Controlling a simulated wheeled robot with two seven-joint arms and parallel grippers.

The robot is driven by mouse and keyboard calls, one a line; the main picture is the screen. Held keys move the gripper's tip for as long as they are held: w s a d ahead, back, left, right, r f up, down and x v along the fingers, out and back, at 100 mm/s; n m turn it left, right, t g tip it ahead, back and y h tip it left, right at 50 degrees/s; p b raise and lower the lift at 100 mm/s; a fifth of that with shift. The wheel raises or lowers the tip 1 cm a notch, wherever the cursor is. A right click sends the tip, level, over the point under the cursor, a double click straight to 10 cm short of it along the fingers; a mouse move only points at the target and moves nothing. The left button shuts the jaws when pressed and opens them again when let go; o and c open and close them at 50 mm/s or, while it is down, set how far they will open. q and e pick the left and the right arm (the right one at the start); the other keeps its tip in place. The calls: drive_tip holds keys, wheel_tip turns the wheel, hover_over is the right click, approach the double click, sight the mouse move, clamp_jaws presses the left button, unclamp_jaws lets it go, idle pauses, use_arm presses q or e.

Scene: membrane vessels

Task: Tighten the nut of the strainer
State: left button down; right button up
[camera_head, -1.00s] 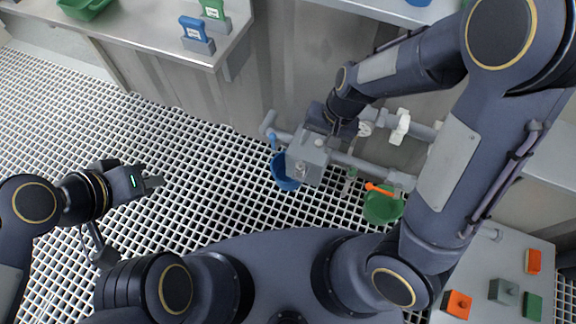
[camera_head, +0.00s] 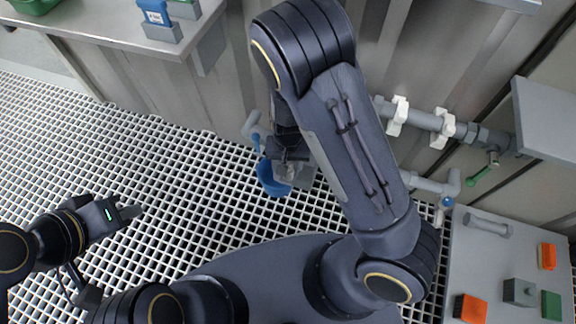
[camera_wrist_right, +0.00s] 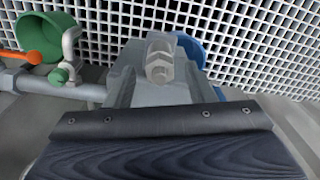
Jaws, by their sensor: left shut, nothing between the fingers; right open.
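The strainer, a grey block on a pipe, shows in the right wrist view (camera_wrist_right: 142,92). Its pale hexagonal nut (camera_wrist_right: 160,70) faces the camera there. In the head view most of the strainer (camera_head: 307,178) is hidden behind my right arm and gripper. My right gripper (camera_head: 288,162) is open just over the strainer. In the wrist view its grey fingers stand to either side of the nut; I cannot tell whether they touch it. My left gripper (camera_head: 130,213) is shut and empty, over the floor grating at the left, well away from the strainer.
A blue bucket (camera_head: 268,182) hangs beside the strainer. A pipe with white clamps (camera_head: 425,118) runs along the wall. A grey bench (camera_head: 455,250) with coloured blocks stands at right.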

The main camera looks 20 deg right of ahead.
drive_tip(key=shift+f, duration=0.3)
drive_tip(key=c, duration=1)
